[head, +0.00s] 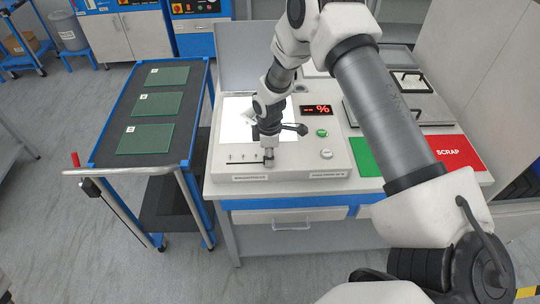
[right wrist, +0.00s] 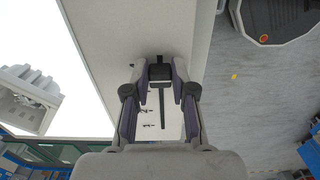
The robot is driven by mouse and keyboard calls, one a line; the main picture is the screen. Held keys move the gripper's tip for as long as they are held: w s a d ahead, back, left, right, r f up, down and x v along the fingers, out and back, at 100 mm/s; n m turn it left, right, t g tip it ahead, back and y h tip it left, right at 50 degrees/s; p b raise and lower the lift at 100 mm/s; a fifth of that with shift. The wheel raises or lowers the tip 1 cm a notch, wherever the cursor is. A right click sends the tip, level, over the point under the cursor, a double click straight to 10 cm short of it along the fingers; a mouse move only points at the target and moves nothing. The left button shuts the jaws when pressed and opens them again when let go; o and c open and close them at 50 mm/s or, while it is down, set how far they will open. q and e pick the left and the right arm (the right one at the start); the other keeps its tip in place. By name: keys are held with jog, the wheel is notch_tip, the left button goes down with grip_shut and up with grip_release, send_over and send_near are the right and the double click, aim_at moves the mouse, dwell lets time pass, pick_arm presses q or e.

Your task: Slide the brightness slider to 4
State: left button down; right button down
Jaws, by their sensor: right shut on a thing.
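The brightness slider is on the front left of the light-grey sorter console (head: 297,165). Its dark slot with small scale marks (head: 240,158) runs left to right in the head view. My right gripper (head: 268,158) points down at the right end of this scale and is shut on the slider knob. In the right wrist view the fingertips close around the dark knob (right wrist: 160,73) at one end of the slot (right wrist: 162,107). The gripper covers most of the knob in the head view, and the scale numbers are too small to read. My left gripper is out of view.
A lit white panel (head: 235,129) lies behind the slider. A red display (head: 316,110) reads "-- %", beside a green button (head: 322,133) and a pale button (head: 327,154). A red SCRAP area (head: 452,153) is right. A cart (head: 107,161) with three green plates stands left.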

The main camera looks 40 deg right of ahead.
jog(key=c, duration=1.2)
grip_release()
jog(key=shift+s, duration=0.1)
jog(key=shift+o, duration=1.2)
jog(key=shift+s+d, duration=0.1)
jog(key=shift+d, duration=0.2)
jog(key=shift+a, duration=0.1)
jog(key=shift+r, duration=0.3)
notch_tip(320, 180, up, 11)
jog(key=shift+r, duration=0.15)
